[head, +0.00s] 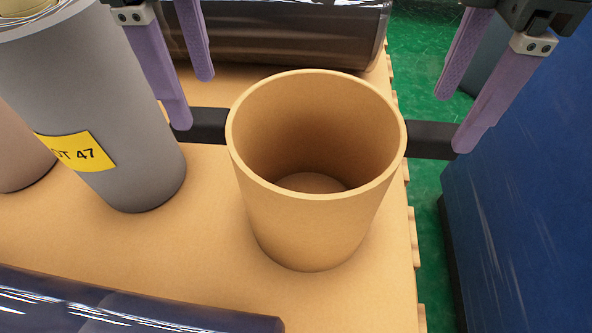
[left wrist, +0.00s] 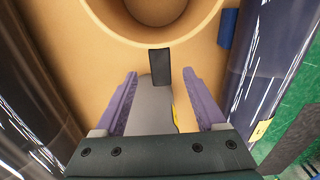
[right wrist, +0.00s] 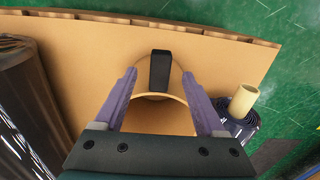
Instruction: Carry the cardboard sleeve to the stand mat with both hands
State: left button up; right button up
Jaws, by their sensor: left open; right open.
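The cardboard sleeve (head: 310,225) is a tan, open-topped tube standing upright on the cardboard-coloured surface in the head view. A black handle sticks out on its left (head: 205,125) and on its right (head: 432,138). My left gripper (head: 192,98) is open at the left handle's outer end; in the left wrist view that handle (left wrist: 160,67) lies between and beyond the fingertips. My right gripper (head: 453,120) is open at the right handle's outer end; the right wrist view shows that handle (right wrist: 160,70) between the fingertips. I cannot make out the stand mat.
A grey roll (head: 105,130) with a yellow label stands close left of the sleeve. A dark wrapped roll (head: 280,35) lies behind, another (head: 120,315) in front. A blue block (head: 525,190) stands right, across a strip of green floor (head: 425,90).

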pick_arm(q)
jog(key=shift+d, duration=0.3)
pick_arm(e)
jog(key=shift+d, duration=0.25)
pick_arm(q)
notch_tip(320, 180, down, 10)
jog(key=shift+a, duration=0.15)
pick_arm(e)
notch_tip(320, 180, down, 10)
jog(key=shift+a, duration=0.15)
pick_arm(q)
jog(key=shift+c, duration=0.4)
pick_arm(e)
jog(key=shift+c, duration=0.4)
pick_arm(q)
grip_shut()
pick_arm(e)
jog(key=shift+r, duration=0.1)
grip_shut()
pick_arm(q)
jog(key=shift+r, duration=0.1)
